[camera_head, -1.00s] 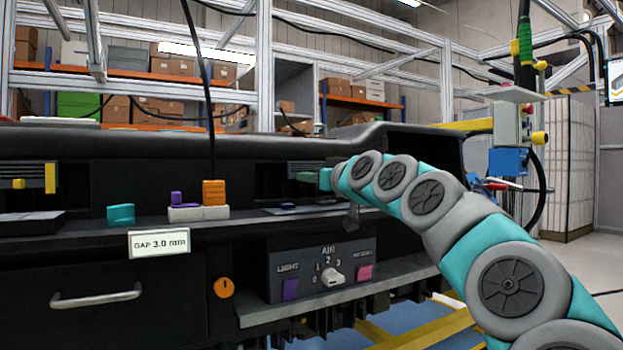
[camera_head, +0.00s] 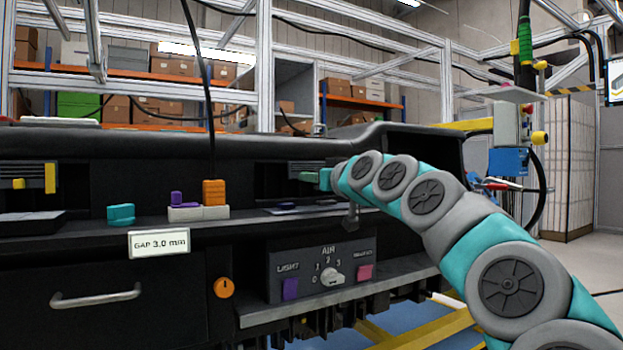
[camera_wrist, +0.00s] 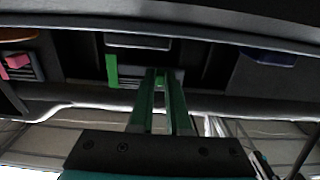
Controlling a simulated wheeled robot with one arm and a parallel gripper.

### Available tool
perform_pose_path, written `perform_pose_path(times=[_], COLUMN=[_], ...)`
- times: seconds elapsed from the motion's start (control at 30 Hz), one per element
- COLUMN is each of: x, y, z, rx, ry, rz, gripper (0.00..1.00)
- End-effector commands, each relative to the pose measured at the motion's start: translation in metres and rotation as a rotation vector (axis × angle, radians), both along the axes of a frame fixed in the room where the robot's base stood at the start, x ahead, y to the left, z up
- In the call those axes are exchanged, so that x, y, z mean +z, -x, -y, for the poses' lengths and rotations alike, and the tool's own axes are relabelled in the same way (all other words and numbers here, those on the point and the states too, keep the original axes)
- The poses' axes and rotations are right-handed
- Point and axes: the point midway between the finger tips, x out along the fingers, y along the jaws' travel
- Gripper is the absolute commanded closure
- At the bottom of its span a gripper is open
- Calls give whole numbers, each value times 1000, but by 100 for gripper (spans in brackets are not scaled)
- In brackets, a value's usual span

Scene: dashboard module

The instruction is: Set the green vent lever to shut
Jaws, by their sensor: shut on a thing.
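My gripper (camera_head: 304,176) reaches the middle vent in the dashboard in the head view. Its two long green fingers (camera_wrist: 162,78) show in the wrist view, with their tips at the slatted grey vent (camera_wrist: 133,77). They are closed on the green vent lever, which is mostly hidden between the tips. An upright green bar (camera_wrist: 112,71) stands at the left end of this vent in the wrist view, apart from the fingers. In the head view my gripper and arm cover the right part of the vent (camera_head: 285,170).
Another vent with a yellow knob (camera_head: 18,183) and yellow bar (camera_head: 50,178) is at far left. Teal (camera_head: 121,214), purple and orange (camera_head: 214,192) pieces stand on the ledge. A switch panel (camera_head: 325,268) and a drawer handle (camera_head: 95,297) are below.

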Motion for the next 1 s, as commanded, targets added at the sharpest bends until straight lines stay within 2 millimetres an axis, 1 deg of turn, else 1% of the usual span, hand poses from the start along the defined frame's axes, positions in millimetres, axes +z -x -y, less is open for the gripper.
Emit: perform_pose_path(times=[0.53, 0.77, 1.0], x=[-1, -3, -1], y=[1, 14, 15], z=[-1, -21, -22], rx=[0, 2, 0], ry=[1, 4, 0], rz=[-1, -3, -2], gripper=[100, 100, 100])
